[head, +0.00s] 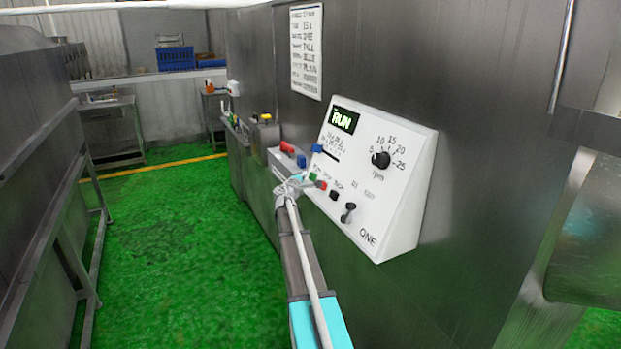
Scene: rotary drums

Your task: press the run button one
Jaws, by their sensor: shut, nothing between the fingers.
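The white control box marked ONE (384,192) is fixed to the steel wall of the machine. Its small display (343,119) is lit and reads RUN in green. A row of small buttons runs along its lower left: a green button (313,176), a red button (321,185) and a black button (334,195). My gripper (303,178) is shut and empty, with its tip at the green button. I cannot tell whether it touches the button. The labels above the buttons are too small to read surely.
The box also carries a black rpm dial (381,159) and a black switch (348,212). Red and blue handled items (293,153) sit on a ledge beside it. A steel bench (45,190) stands left; the green floor (170,240) between is clear.

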